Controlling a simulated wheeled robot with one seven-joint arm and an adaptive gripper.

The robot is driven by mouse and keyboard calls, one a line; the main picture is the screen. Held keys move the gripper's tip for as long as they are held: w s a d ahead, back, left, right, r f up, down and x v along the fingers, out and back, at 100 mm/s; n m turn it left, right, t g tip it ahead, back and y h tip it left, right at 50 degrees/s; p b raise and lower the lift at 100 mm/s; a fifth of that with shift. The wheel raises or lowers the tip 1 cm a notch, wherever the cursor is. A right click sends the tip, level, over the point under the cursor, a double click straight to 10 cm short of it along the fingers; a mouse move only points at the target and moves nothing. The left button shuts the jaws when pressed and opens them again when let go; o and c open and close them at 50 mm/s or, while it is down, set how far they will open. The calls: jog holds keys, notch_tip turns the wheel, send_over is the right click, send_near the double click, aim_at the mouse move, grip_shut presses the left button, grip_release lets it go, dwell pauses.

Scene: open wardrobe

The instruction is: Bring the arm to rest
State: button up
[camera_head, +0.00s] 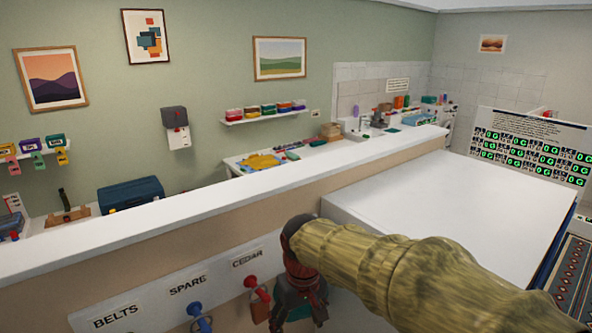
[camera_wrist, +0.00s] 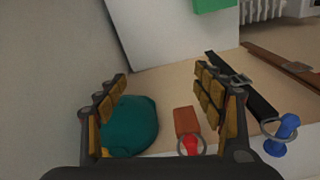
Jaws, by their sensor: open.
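My gripper (camera_head: 305,292) hangs in front of the labelled wall panel, to the right of the CEDAR label, at the end of my arm in its yellowish sleeve. In the wrist view its two padded fingers (camera_wrist: 163,82) stand wide apart with nothing gripped. A teal rounded thing (camera_wrist: 130,125) shows beside the left finger. A brown block (camera_wrist: 187,120) at a red hook (camera_wrist: 190,146) lies in view nearer the right finger. Whether the fingers touch either cannot be told. In the head view the teal thing is partly hidden behind my gripper.
The panel carries BELTS, SPARE and CEDAR labels (camera_head: 247,258), with a blue hook (camera_head: 199,318) under SPARE. A black belt (camera_wrist: 245,88) and a brown belt (camera_wrist: 282,65) show in the wrist view. A white ledge (camera_head: 200,204) and large white top (camera_head: 450,207) stand close by.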

jog(key=s+d+f+m+t+b, duration=0.4)
jog(key=s+d+f+b, duration=1)
jog(key=s+d+b, duration=0.4)
jog(key=shift+s+f+m+t+b, duration=0.2)
jog(key=shift+m+t+b, duration=0.1)
jog(key=shift+m+b, duration=0.25)
jog(key=shift+d, duration=0.1)
dwell(0.5)
